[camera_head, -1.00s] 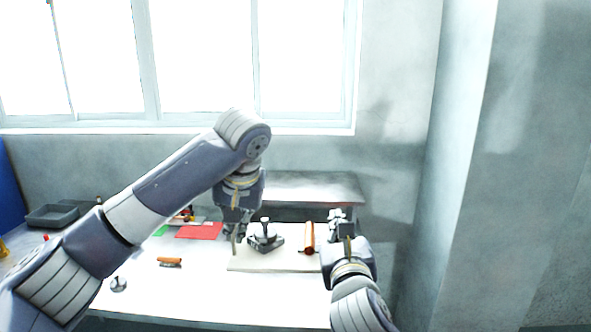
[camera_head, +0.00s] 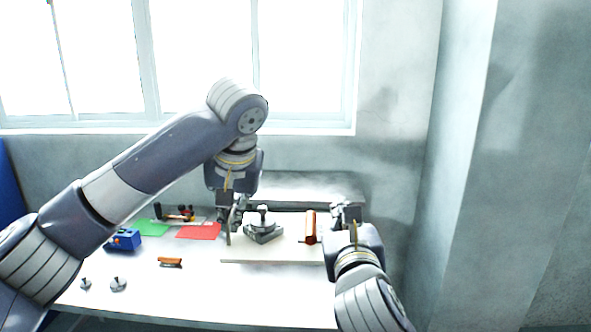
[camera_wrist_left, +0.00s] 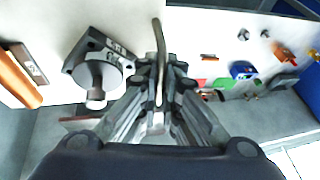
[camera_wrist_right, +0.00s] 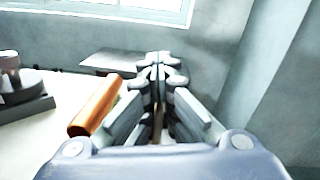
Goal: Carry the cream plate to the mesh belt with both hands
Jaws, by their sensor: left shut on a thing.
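The cream plate (camera_head: 285,256) is a flat pale board above the white table; it also shows in the left wrist view (camera_wrist_left: 130,25). A grey block with a round metal piece (camera_head: 263,230) and an orange-brown bar (camera_head: 310,227) stand on it. My left gripper (camera_head: 228,232) is shut on the plate's left edge; its fingers (camera_wrist_left: 158,95) meet around a thin pale strip. My right gripper (camera_head: 345,212) is at the plate's right edge; its fingers (camera_wrist_right: 160,75) are close together, and whether they grip is hidden. A grey flat surface (camera_head: 300,186) behind may be the mesh belt.
On the white table (camera_head: 200,300), left of the plate, lie a red sheet (camera_head: 199,231), a green sheet (camera_head: 150,228), a blue box (camera_head: 124,240), an orange-handled piece (camera_head: 170,262) and small metal pieces (camera_head: 118,284). A wall corner stands at right.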

